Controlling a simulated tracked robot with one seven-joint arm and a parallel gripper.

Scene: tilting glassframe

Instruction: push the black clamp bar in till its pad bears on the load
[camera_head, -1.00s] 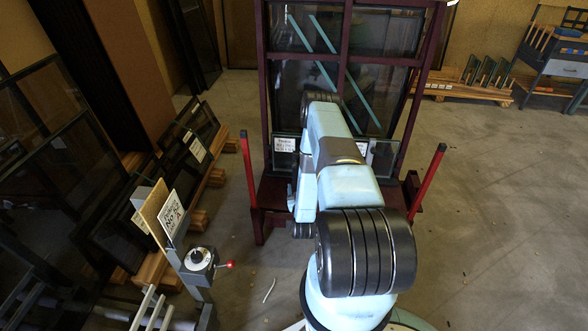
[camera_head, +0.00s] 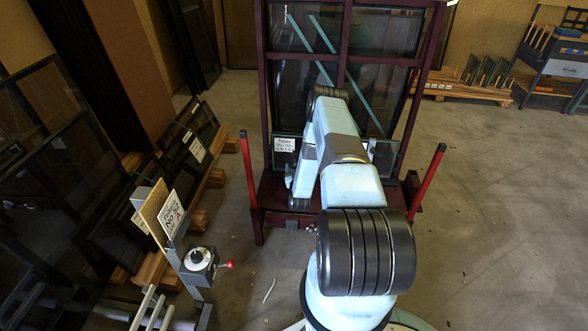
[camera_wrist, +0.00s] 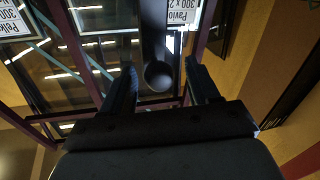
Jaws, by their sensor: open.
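In the wrist view my gripper (camera_wrist: 160,66) is open, with one dark finger at each side. A black bar with a round end (camera_wrist: 158,76), which looks like the clamp bar, shows between the fingertips. I cannot tell whether the fingers touch it. Its pad and the contact with the load are hidden. The load appears to be the dark glass panes (camera_head: 300,92) with teal strips, standing in the dark red frame (camera_head: 346,40).
Red posts (camera_head: 250,172) and (camera_head: 427,182) rise at both front corners of the frame. A grey control post (camera_head: 199,260) with a red-knobbed lever stands at front left. Leaning panes (camera_head: 188,140) fill the left.

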